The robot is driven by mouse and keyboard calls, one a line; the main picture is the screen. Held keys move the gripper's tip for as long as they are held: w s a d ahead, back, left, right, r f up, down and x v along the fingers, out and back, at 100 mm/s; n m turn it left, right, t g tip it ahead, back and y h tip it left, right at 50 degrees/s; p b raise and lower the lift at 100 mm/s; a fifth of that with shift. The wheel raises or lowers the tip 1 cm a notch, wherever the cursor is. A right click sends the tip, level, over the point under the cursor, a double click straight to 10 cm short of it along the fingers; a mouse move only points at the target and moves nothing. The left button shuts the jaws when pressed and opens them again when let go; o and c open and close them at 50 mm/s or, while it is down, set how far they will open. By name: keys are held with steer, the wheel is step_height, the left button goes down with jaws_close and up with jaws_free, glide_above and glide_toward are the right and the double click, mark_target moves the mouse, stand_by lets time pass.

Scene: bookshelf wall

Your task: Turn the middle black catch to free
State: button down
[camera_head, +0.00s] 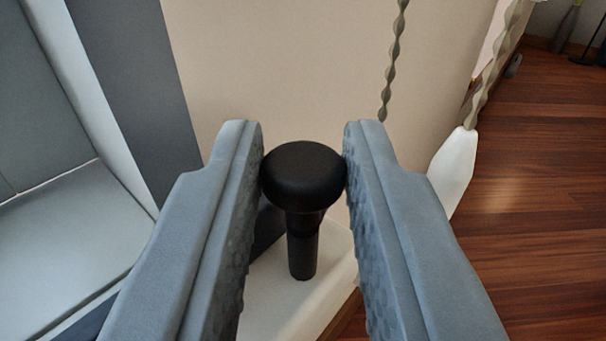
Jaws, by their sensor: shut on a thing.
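The black catch (304,178) is a round knob on a narrower black stem, in the middle of the camera_head view. Its stem meets a pale ledge (285,312) below. My gripper (304,162) has one grey finger on each side of the knob, with both fingertips touching its rim. It is shut on the knob. No other catch is in view. No marking that tells the catch's turned position can be seen.
A beige panel (310,60) stands behind the knob. A twisted cord (396,55) hangs there, and another at right ends in a white weight (455,165). Grey-blue cushioned surfaces (60,225) are at left. Wooden floor (545,190) is open at right.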

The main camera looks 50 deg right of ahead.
steer(key=shift+w+a+r+m+g+h, duration=0.1)
steer(key=shift+w+m+g+h, duration=0.1)
steer(key=shift+m+g+h, duration=0.7)
steer(key=shift+g, duration=0.4)
steer(key=c, duration=1.6)
jaws_free()
steer(key=shift+o, duration=0.2)
steer(key=shift+s, duration=0.1)
